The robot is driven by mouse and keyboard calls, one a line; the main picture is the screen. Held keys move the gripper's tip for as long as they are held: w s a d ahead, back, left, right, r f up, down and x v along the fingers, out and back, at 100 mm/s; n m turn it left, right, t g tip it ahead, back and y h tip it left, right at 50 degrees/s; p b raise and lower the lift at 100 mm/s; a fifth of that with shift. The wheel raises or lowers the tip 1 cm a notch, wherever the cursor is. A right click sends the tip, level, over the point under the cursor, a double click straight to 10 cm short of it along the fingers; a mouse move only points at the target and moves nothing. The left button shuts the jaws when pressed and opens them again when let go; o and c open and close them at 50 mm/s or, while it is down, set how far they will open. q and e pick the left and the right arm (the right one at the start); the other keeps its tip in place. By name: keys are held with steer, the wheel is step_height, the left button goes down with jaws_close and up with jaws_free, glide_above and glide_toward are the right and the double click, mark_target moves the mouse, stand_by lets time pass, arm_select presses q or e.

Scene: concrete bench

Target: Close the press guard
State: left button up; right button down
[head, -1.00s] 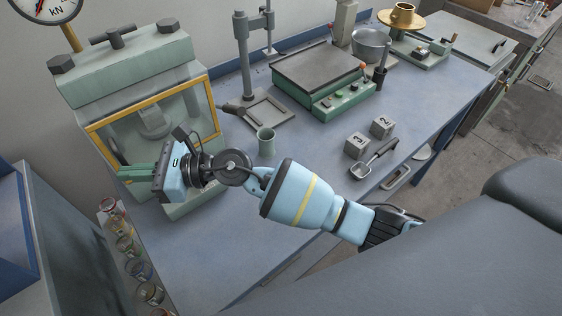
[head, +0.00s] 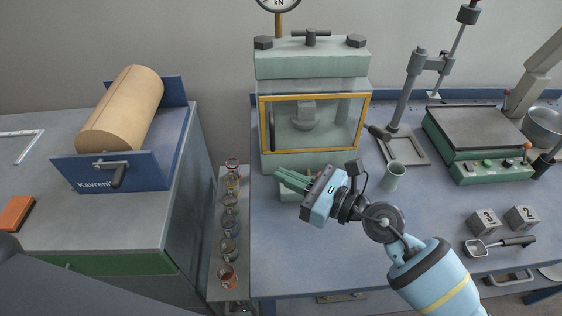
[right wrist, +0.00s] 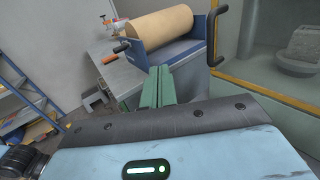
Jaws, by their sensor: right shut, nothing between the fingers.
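The press (head: 312,66) is pale green and stands against the wall in the head view. Its guard, a clear pane in a yellow frame (head: 315,96), lies across the press front. I cannot tell whether it sits fully flush. A black handle (head: 272,130) is on the guard's left side; the handle also shows in the right wrist view (right wrist: 231,32), beside the yellow frame (right wrist: 270,95). My right gripper (head: 282,178) has its green fingers together and empty, in front of and below the guard's lower left, apart from the handle. My left gripper is not in view.
A blue holder (head: 120,180) with a brown roll stands on the left cabinet. Several jars (head: 229,225) line the narrow shelf between. A green cup (head: 393,177), a stand (head: 405,105), a hotplate (head: 475,125) and numbered blocks (head: 484,221) are to the right.

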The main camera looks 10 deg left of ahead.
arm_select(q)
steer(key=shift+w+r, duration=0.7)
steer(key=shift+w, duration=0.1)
arm_select(e)
steer(key=s, duration=0.1)
steer(key=s+d, duration=0.1)
steer(key=s, duration=0.1)
steer(key=s+d, duration=0.1)
steer(key=shift+s+d, duration=0.15)
steer(key=shift+s, duration=0.05)
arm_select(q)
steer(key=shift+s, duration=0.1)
arm_select(e)
steer(key=shift+r, duration=0.1)
